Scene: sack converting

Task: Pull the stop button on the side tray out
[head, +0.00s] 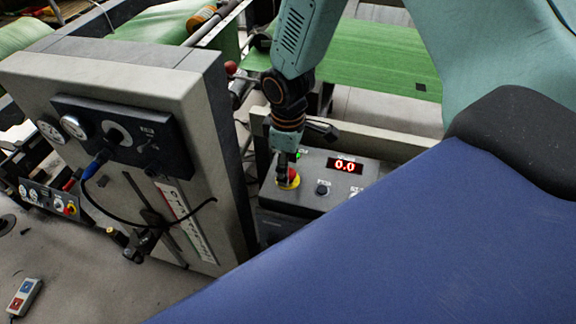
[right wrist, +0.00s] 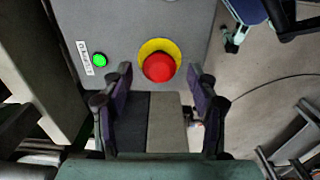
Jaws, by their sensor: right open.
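The stop button (head: 291,179) is a red mushroom head on a yellow ring, set in the grey top of the side tray (head: 318,193). My right gripper (head: 286,172) points down at it and partly covers it in the head view. In the right wrist view the red stop button (right wrist: 159,67) shows whole, between and just beyond the two open fingertips of my right gripper (right wrist: 160,76). The fingers appear apart from the button, with nothing held. How high the fingertips stand over it is hard to tell. My left gripper is not in view.
A red display reading 0.0 (head: 345,166) and a black knob (head: 322,189) sit right of the button. A lit green button (right wrist: 100,60) is close by. A tall grey panel with gauges (head: 215,120) stands left of the tray. A blue surface (head: 400,250) fills the lower right.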

